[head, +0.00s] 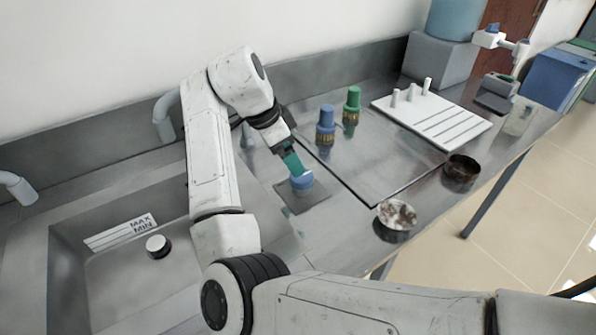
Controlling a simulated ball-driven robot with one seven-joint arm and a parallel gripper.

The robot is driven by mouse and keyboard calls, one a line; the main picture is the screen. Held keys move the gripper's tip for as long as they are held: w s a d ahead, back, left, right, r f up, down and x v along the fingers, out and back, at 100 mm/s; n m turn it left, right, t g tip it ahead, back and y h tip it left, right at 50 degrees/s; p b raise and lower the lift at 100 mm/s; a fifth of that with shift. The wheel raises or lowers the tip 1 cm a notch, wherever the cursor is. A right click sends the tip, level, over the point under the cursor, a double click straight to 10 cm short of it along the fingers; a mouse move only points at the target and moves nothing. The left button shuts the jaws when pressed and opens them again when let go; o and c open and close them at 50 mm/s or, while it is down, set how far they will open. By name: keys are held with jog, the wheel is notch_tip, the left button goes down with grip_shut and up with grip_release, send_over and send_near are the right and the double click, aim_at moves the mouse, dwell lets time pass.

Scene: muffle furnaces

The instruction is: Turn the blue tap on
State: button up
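A blue tap (326,127) with a brass-coloured band stands upright on the steel counter, beside a similar green one (351,106). My gripper (299,172) points down, to the left of and nearer than the blue tap and apart from it. Its teal fingers are at a low round blue piece (302,182) on a dark square plate (303,198). I cannot tell whether the fingers touch or grip this blue piece, or how far apart they are.
A steel sink (110,285) with grey spouts (165,117) lies to the left. Right of the taps are a white rack (455,122), a dark bowl (461,172) and a dish (396,215) near the counter's edge. The counter panel before the taps (375,165) is clear.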

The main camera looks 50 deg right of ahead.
aim_at(302, 179)
jog(key=x, duration=0.7)
jog(key=shift+f, duration=0.15)
jog(key=c, duration=1.1)
